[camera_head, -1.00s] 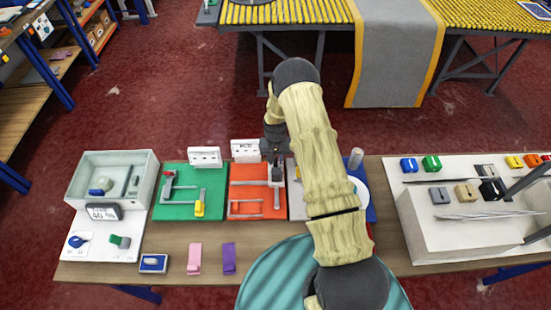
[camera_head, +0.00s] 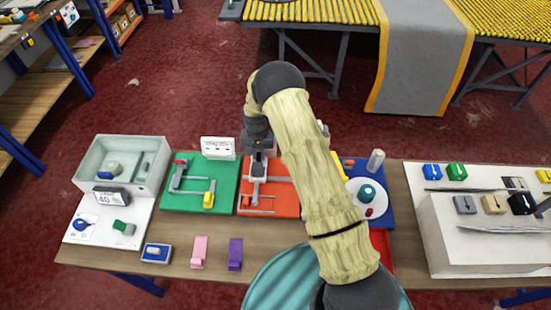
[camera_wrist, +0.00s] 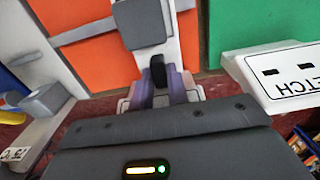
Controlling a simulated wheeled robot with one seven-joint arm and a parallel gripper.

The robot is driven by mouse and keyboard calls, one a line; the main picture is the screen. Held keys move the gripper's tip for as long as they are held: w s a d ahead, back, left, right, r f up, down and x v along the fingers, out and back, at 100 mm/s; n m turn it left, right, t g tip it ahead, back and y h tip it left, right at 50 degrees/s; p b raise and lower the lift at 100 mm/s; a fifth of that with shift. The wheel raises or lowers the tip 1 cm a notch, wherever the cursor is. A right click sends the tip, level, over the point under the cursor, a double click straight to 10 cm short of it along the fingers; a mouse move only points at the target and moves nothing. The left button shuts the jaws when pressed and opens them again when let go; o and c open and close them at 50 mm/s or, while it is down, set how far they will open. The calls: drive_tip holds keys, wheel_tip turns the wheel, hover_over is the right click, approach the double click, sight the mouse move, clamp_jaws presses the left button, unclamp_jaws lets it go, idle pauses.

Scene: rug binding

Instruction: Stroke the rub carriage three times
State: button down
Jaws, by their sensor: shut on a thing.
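The orange board (camera_head: 280,200) lies on the bench, with rails across it. The rub carriage (camera_head: 258,171), a pale strip with a grey block, sits at the board's left part; it also shows in the wrist view (camera_wrist: 150,22). My gripper (camera_head: 257,160) is over the carriage's far end. In the wrist view my gripper (camera_wrist: 160,88) is shut on a small dark knob (camera_wrist: 158,70) of the carriage. My arm hides the board's right side.
The green board (camera_head: 220,172) adjoins on the left, with a white card (camera_head: 217,146) behind it. On the right are a blue board (camera_head: 386,210) and a white dish (camera_head: 355,203). Pink (camera_head: 200,250) and purple (camera_head: 235,252) clips lie in front.

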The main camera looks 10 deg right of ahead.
drive_tip(key=shift+w+a+f, duration=0.15)
drive_tip(key=shift+a, duration=0.5)
drive_tip(key=shift+a+r, duration=0.15)
drive_tip(key=shift+r, duration=0.05)
drive_tip(key=c, duration=1.4)
unclamp_jaws()
drive_tip(key=shift+a, duration=0.15)
drive_tip(key=shift+o, duration=0.2)
drive_tip(key=shift+r, duration=0.1)
wheel_tip(320, 180, up, 17)
drive_tip(key=b, duration=0.5)
drive_tip(key=shift+r, duration=0.1)
